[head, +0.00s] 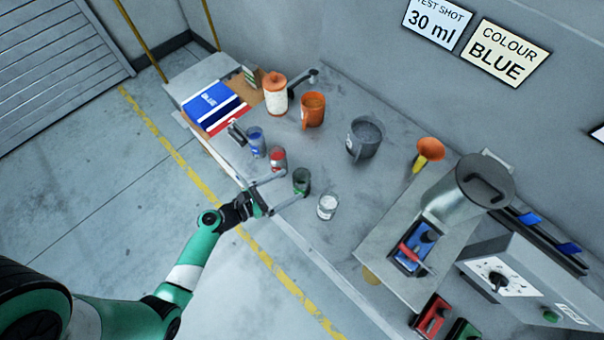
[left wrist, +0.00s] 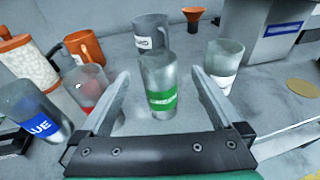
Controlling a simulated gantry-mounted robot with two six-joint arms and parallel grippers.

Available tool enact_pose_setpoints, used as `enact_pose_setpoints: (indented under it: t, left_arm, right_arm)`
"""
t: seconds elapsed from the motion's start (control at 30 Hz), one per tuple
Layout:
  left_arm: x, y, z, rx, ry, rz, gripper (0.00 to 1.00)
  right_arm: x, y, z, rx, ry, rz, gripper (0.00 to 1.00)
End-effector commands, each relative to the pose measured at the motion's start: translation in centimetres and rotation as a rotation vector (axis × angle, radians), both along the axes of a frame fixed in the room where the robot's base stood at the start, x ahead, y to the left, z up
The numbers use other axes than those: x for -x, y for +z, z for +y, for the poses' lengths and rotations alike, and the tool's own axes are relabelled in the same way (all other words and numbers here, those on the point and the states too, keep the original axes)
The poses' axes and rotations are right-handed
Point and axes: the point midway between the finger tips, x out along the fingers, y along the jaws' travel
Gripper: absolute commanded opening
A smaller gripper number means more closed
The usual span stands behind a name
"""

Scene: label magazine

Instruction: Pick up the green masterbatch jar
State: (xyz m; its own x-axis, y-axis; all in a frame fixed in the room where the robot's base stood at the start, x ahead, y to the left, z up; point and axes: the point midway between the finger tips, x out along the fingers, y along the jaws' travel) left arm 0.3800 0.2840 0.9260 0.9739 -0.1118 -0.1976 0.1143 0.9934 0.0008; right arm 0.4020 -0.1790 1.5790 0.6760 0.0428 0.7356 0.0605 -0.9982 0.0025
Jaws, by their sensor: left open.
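The green masterbatch jar (head: 301,182) is a clear jar with a green label, upright near the table's front edge. In the left wrist view the jar (left wrist: 158,75) shows in the gap between my fingers, with grey space on both sides. My left gripper (head: 290,187) is open and empty, low at the table edge and pointing at the jar; it also shows in the left wrist view (left wrist: 160,76). Whether the fingertips reach past the jar's sides is hard to tell. My right gripper is not in view.
A red-labelled jar (head: 278,160) stands close left of the green jar, near one finger, and a blue-labelled jar (head: 256,142) beyond it. A white-labelled jar (head: 327,207) stands to the right. A grey jug (head: 365,138) and orange jug (head: 313,110) stand behind.

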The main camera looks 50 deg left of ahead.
Motion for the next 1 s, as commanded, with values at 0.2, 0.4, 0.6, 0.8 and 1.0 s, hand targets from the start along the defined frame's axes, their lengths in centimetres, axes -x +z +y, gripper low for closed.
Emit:
enact_pose_setpoints:
  t: [0.2, 0.4, 0.6, 0.8, 1.0]
  left_arm:
    - [-1.1, -0.2, -0.1, 0.001, 0.000, 0.000, 1.00]
    - [-3.7, -1.3, -0.2, -0.001, -0.003, -0.001, 1.00]
    - [-6.0, -1.6, -0.4, 0.000, -0.001, 0.000, 1.00]
    - [-6.0, -1.6, -0.4, 0.001, 0.001, 0.001, 1.00]
    - [-6.0, -1.6, -0.4, 0.001, 0.000, 0.001, 0.64]
  right_arm:
    - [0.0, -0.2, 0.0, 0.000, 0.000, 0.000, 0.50]
    - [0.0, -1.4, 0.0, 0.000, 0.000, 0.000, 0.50]
    - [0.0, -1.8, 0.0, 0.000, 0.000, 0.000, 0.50]
    - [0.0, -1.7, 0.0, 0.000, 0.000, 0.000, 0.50]
    - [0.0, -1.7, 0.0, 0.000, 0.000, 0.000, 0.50]
